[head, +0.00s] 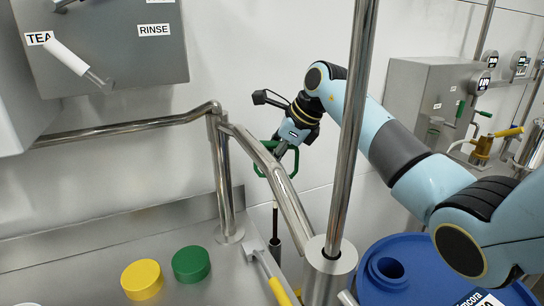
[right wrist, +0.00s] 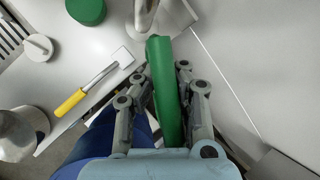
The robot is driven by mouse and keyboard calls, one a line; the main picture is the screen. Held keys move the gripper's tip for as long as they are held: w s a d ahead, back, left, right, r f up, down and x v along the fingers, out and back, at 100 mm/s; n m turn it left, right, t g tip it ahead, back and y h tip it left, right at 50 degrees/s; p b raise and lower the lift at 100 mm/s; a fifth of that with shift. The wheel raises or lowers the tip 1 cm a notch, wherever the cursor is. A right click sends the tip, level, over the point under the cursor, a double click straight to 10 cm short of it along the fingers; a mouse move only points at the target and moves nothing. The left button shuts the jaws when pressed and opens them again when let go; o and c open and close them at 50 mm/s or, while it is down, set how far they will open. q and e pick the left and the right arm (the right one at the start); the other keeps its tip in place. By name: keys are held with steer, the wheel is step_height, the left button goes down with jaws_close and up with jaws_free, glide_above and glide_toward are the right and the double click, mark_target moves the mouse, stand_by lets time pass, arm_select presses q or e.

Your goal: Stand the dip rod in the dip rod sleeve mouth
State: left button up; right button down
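My right gripper (head: 284,150) is shut on a green handle (head: 262,172), which I take to be the dip rod's grip. In the right wrist view the green handle (right wrist: 167,90) lies lengthwise between the fingers (right wrist: 165,88). A thin dark rod (head: 275,218) hangs upright below it in the head view, behind the slanted steel rail. Its lower end meets a short dark upright tube (head: 275,246), perhaps the sleeve. I cannot tell whether the rod is inside the tube or only in front of or behind it. My left gripper is in neither view.
A slanted steel rail (head: 268,165) and a tall steel pole (head: 352,120) stand before the gripper. A yellow-handled scraper (head: 277,290), a yellow cap (head: 142,279) and a green cap (head: 191,263) lie on the steel deck. A blue drum (head: 385,292) stands at lower right.

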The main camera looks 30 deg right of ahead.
steer(key=shift+f+b, duration=0.75)
steer(key=shift+f, duration=0.5)
steer(key=shift+w+a, duration=0.15)
stand_by(0.6)
steer(key=shift+f+b, duration=0.15)
steer(key=shift+b, duration=0.25)
steer(key=shift+f+b, duration=0.9)
steer(key=shift+f, duration=0.4)
steer(key=c, duration=2)
jaws_free()
steer(key=shift+c, duration=0.2)
steer(key=o, duration=0.6)
steer(key=shift+o, duration=0.2)
